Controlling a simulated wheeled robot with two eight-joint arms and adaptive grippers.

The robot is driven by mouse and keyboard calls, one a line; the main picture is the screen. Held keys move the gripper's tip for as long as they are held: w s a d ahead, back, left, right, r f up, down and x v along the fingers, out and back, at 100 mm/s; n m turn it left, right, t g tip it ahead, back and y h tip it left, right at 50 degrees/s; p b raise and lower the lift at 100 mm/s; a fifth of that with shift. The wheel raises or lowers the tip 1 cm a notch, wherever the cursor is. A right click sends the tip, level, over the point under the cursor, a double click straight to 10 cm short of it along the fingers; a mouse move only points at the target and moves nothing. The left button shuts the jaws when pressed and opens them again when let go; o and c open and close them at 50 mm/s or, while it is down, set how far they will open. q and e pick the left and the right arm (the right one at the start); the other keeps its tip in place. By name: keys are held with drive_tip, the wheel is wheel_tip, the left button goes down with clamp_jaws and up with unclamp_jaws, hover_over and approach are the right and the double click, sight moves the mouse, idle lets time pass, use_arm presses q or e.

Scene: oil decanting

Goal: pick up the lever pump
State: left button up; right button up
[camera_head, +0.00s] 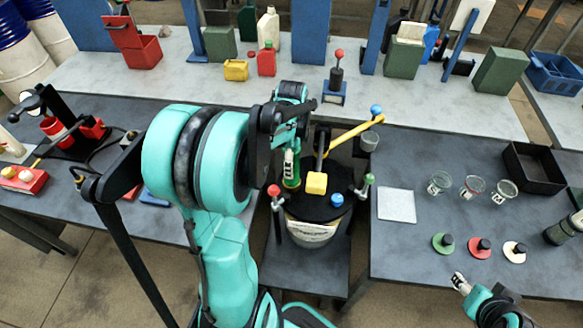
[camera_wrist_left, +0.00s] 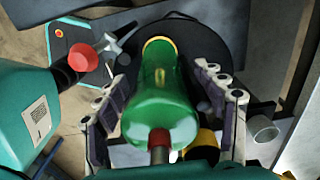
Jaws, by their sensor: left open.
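A green cylinder with a yellow ring, which seems to be the body of the lever pump (camera_head: 291,177), stands at the black-lidded drum in the middle. A yellow lever with a blue knob reaches up to the right behind it; whether they are joined is hidden. My left gripper (camera_head: 290,160) is over the drum, at the green cylinder. In the left wrist view the green cylinder (camera_wrist_left: 163,88) lies between the two spread fingers of my left gripper (camera_wrist_left: 162,78), with gaps visible on both sides. My right gripper (camera_head: 460,284) is at the lower right, away from the pump; its jaw opening is unclear.
The drum (camera_head: 312,232) has clamps with red and green knobs at its sides. On the right table are several glass beakers (camera_head: 473,187), coloured knobbed discs (camera_head: 480,247), a white pad (camera_head: 397,205) and a black tray (camera_head: 534,168). My left arm hides part of the left table.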

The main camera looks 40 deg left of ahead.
use_arm(q)
wheel_tip(320, 180, down, 2)
drive_tip(key=shift+f, duration=0.25)
drive_tip(key=shift+r, duration=0.1)
clamp_jaws()
